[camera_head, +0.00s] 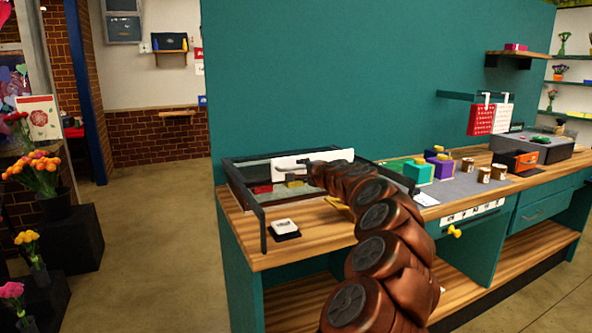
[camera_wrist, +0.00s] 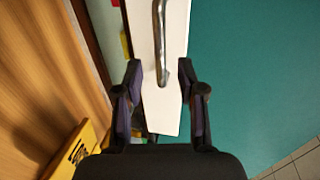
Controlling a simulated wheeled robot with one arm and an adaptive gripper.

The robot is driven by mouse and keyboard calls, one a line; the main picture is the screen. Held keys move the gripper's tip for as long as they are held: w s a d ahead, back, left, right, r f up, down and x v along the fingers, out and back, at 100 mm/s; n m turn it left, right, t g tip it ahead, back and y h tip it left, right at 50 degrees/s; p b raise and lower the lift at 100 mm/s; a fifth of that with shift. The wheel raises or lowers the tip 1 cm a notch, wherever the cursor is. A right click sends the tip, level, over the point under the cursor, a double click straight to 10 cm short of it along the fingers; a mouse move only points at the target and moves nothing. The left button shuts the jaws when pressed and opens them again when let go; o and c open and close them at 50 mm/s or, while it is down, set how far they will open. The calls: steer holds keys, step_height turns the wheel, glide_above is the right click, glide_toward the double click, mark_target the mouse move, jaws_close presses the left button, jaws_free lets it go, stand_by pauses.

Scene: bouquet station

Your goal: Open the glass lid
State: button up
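The glass lid case (camera_head: 263,222) has a black frame and sits at the left end of the wooden workbench. A white plate (camera_head: 290,162) with a dark handle lies along its far side. In the wrist view the white plate (camera_wrist: 150,112) carries a shiny metal handle (camera_wrist: 159,45). My gripper (camera_wrist: 160,75) is open, its two dark fingers on either side of the plate and the handle's near end. No clear grip on the handle shows. In the head view my arm hides part of the case, and I cannot tell whether the lid is raised.
Red and yellow items (camera_head: 262,189) show inside the case. A small black-and-white pad (camera_head: 283,229) lies in front of it. Green and purple boxes (camera_head: 440,167) and several small cups stand to the right. A teal wall (camera_head: 380,70) rises behind. A yellow piece (camera_wrist: 80,150) shows lower left in the wrist view.

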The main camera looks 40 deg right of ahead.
mark_target(297, 169)
steer(key=shift+p+x, duration=0.3)
steer(key=shift+x, duration=2.35)
jaws_close()
